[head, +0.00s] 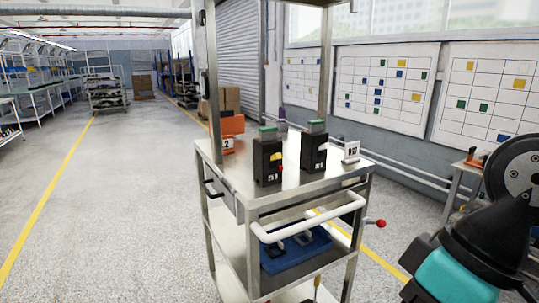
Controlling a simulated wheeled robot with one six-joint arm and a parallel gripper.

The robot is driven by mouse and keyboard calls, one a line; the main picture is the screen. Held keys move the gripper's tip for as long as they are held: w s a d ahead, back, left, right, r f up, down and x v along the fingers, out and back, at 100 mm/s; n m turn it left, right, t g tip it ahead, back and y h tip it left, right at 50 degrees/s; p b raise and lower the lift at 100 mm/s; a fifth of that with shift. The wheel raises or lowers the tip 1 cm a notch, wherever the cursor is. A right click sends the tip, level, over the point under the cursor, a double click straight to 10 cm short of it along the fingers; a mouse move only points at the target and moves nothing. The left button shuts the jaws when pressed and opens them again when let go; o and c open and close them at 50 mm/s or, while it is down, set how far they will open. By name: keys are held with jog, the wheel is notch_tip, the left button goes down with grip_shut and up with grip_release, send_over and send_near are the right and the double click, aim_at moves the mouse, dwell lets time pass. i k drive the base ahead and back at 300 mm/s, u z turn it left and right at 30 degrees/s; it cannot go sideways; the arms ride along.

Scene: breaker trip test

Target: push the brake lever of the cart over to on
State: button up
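The metal cart (229,171) stands in the middle of the view. A short lever with a red ball knob (381,223) sticks out to the right from the cart's right side, below the top shelf. I take it for the brake lever; no on or off marking can be read. Part of my arm fills the lower right corner, to the right of the lever and apart from it in the picture. My gripper's fingers are not in view.
Two black breakers (267,164) (313,153) stand on the cart top, with small signs near them. A white push handle (310,221) runs along the cart's front. A blue tray (296,255) sits on a lower shelf. Open floor (130,210) lies to the left.

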aim_at(380, 223)
jog(key=z, duration=0.4)
jog(key=k, duration=0.6)
jog(key=z, duration=0.3)
jog(key=i, duration=1.6)
jog(key=u, duration=0.5)
